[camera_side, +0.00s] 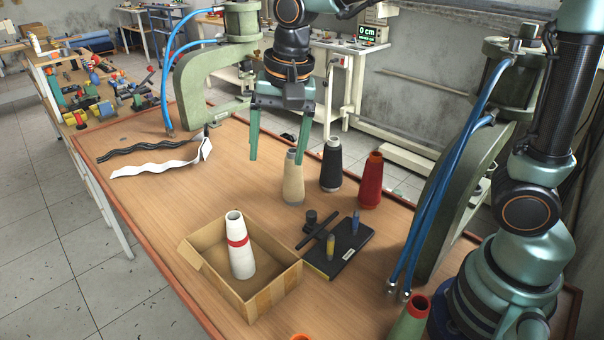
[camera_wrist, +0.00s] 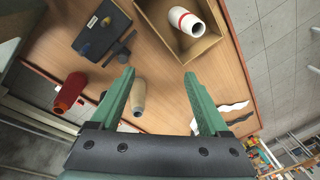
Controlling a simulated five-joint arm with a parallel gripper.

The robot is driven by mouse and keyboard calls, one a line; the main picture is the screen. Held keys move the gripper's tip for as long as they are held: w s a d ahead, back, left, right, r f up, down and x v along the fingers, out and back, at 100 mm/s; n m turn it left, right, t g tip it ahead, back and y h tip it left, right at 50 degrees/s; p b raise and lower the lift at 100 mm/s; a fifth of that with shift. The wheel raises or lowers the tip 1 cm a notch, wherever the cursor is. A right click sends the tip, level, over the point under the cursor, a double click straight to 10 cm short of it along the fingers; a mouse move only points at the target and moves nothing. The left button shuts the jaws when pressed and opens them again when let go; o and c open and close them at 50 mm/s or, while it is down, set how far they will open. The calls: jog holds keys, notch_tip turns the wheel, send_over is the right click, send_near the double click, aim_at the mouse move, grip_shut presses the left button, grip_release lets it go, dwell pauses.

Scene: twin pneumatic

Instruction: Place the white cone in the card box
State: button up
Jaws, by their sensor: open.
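The white cone (camera_side: 240,252), with a red band near its upper part, stands inside the open card box (camera_side: 202,270) at the front of the table. It leans slightly at most. In the wrist view the white cone (camera_wrist: 187,22) shows within the card box (camera_wrist: 208,42) at the top. My gripper (camera_side: 276,160) is open and empty above the table, behind the box and apart from it. Its fingers hang near the beige cone (camera_side: 293,180). In the wrist view my gripper (camera_wrist: 159,78) has its fingers wide apart, with the beige cone (camera_wrist: 138,98) seen between them.
A black cone (camera_side: 331,165) and a red cone (camera_side: 370,182) stand right of the beige one. A black plate (camera_side: 350,248) with small parts lies right of the box. Green pneumatic presses (camera_side: 205,85) flank the table. White and black strips (camera_side: 165,168) lie left.

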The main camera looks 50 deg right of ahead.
jog(key=s+d+r+n+t, duration=0.1)
jog(key=s+d+n+t, duration=0.2)
jog(key=s+d+n, duration=0.5)
jog(key=s+d, duration=0.1)
jog(key=d, duration=0.2)
jog(key=shift+d+r+n+t+h, duration=0.2)
jog(key=shift+n+t+h, duration=0.1)
jog(key=shift+n, duration=0.1)
